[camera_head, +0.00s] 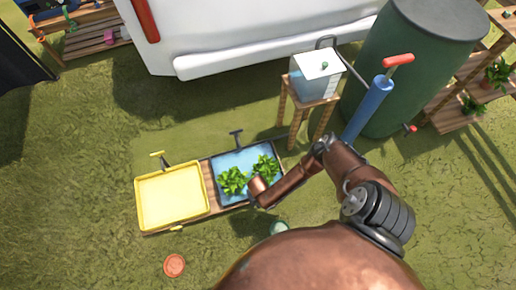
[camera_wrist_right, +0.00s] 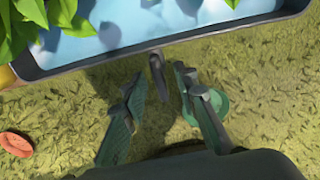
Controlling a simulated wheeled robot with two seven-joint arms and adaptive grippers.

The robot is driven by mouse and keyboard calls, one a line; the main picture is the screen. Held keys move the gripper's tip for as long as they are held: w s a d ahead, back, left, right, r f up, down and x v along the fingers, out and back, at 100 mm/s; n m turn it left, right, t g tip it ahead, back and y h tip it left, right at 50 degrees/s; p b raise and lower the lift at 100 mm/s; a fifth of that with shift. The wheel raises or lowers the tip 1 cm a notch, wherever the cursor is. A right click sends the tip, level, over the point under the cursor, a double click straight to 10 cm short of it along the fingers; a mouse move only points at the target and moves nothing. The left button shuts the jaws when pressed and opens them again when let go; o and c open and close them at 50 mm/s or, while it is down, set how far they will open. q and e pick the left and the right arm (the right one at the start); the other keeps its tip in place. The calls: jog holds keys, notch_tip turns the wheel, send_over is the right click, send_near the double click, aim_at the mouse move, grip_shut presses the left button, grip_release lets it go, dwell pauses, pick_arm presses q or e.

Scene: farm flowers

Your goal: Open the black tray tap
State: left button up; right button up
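The black tray (camera_head: 219,160) holds blue water and leafy green plants, and stands right of the yellow tray in the head view. In the right wrist view its dark rim (camera_wrist_right: 230,29) crosses the top. A small dark tap-like piece (camera_wrist_right: 157,72) hangs just below that rim. My right gripper (camera_wrist_right: 160,84) is open, with one finger on each side of this piece. I cannot tell whether either finger touches it. In the head view my right arm hides that gripper and part of the tray. My left gripper is out of view.
The yellow tray (camera_head: 172,197) shares the wooden stand. Dark (camera_head: 236,133) and yellow (camera_head: 158,155) T-shaped pieces rise behind the trays. A red disc (camera_head: 174,265) and a green round item (camera_head: 279,228) lie on the grass. A green barrel (camera_head: 415,65) stands right.

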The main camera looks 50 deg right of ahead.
jog(key=shift+r, duration=0.1)
notch_tip(320, 180, up, 12)
dwell(0.6)
dwell(0.4)
